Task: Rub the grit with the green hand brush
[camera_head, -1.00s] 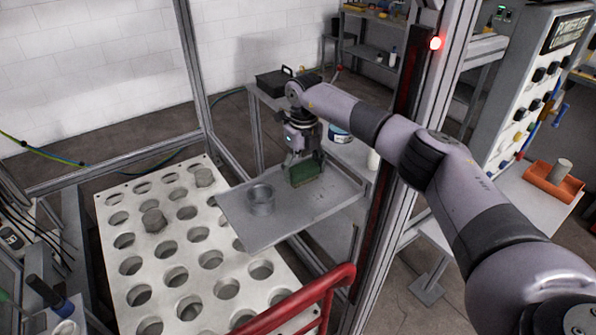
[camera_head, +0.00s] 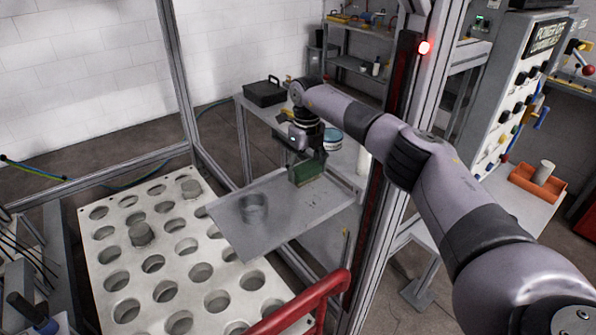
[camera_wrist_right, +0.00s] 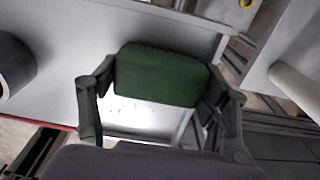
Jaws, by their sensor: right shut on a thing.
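The green hand brush (camera_head: 306,173) is at the back edge of the grey metal tray (camera_head: 285,235). My right gripper (camera_head: 308,156) is shut on it from above. In the right wrist view the brush's green block (camera_wrist_right: 160,76) sits between the two dark fingers. I cannot tell whether its bristles touch the tray. A few faint dark specks, perhaps the grit (camera_head: 315,198), lie on the tray in front of the brush; they are too small to be sure. My left gripper is not in view.
A grey metal ring (camera_head: 253,209) stands on the tray, left of the brush. A white plate with many round holes (camera_head: 110,262) lies lower left. A red rail (camera_head: 300,303) crosses in front. A table with a black case (camera_head: 264,92) and a round tin (camera_head: 332,139) is behind.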

